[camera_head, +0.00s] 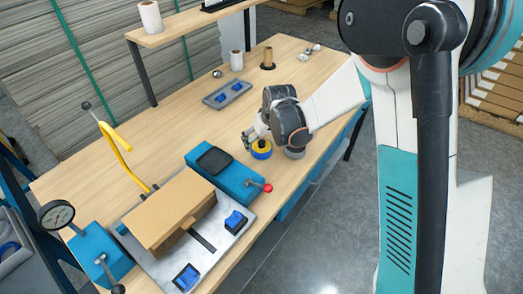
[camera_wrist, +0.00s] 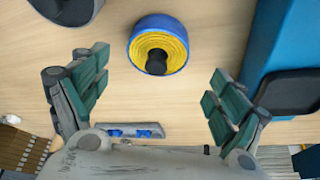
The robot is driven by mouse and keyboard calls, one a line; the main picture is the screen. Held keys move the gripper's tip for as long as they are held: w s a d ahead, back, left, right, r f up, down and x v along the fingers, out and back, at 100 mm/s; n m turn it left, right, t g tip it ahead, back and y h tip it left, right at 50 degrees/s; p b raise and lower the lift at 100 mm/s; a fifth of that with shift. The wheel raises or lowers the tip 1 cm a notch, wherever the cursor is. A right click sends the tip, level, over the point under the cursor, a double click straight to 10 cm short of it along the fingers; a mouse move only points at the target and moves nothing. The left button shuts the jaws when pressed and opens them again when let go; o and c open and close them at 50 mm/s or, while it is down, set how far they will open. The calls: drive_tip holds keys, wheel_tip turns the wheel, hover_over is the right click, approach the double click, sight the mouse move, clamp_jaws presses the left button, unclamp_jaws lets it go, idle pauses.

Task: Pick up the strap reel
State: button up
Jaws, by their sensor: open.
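The strap reel, a round roll with a blue outside, a yellow face and a dark centre, stands on the wooden table. It shows in the head view (camera_head: 261,153) and at the upper middle of the wrist view (camera_wrist: 176,34). My gripper (camera_head: 250,137) is just above and beside the reel in the head view. In the wrist view my gripper (camera_wrist: 156,66) is open and empty, with its two fingers spread wide. The reel lies beyond the fingertips, roughly midway across the gap, and appears apart from both fingers.
A blue device with a black pad (camera_head: 214,160) stands close to the reel, at the right in the wrist view. A dark grey round object (camera_head: 294,153) is on its other side. A grey tray (camera_head: 211,101) lies farther back. The left middle of the table is clear.

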sight(262, 142)
drive_tip(key=b+x, duration=0.1)
drive_tip(key=x, duration=0.1)
drive_tip(key=b+x, duration=0.1)
drive_tip(key=x, duration=0.2)
drive_tip(key=shift+d+f, duration=0.1)
drive_tip(key=shift+d, duration=0.1)
drive_tip(key=c, duration=1.3)
